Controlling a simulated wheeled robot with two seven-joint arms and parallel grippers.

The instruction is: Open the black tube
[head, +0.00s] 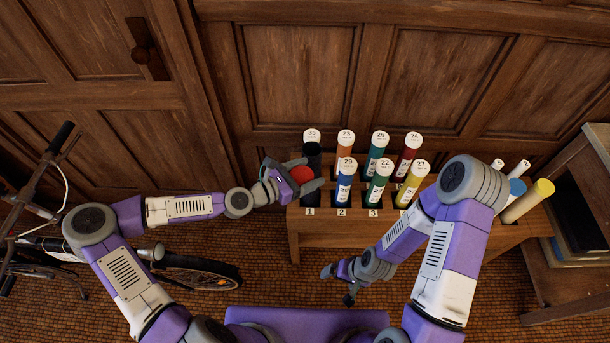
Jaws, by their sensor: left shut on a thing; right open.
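The black tube (313,158), with a white round top marked 35, stands upright at the back left of the wooden rack (420,232). My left gripper (299,183) is shut on a red round-topped thing (302,174) just in front of the black tube, above the slot marked 1. The gripper hides most of the red thing, and I cannot tell whether it is a tube or a loose cap. My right gripper (338,284) is open and empty, low in front of the rack, apart from all tubes.
Orange (345,150), teal (376,154) and dark red (409,156) tubes share the back row. Blue (345,184), green (380,184) and yellow (412,186) tubes stand in front. Loose rolls (530,200) are at right. A bicycle (195,272) is at left.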

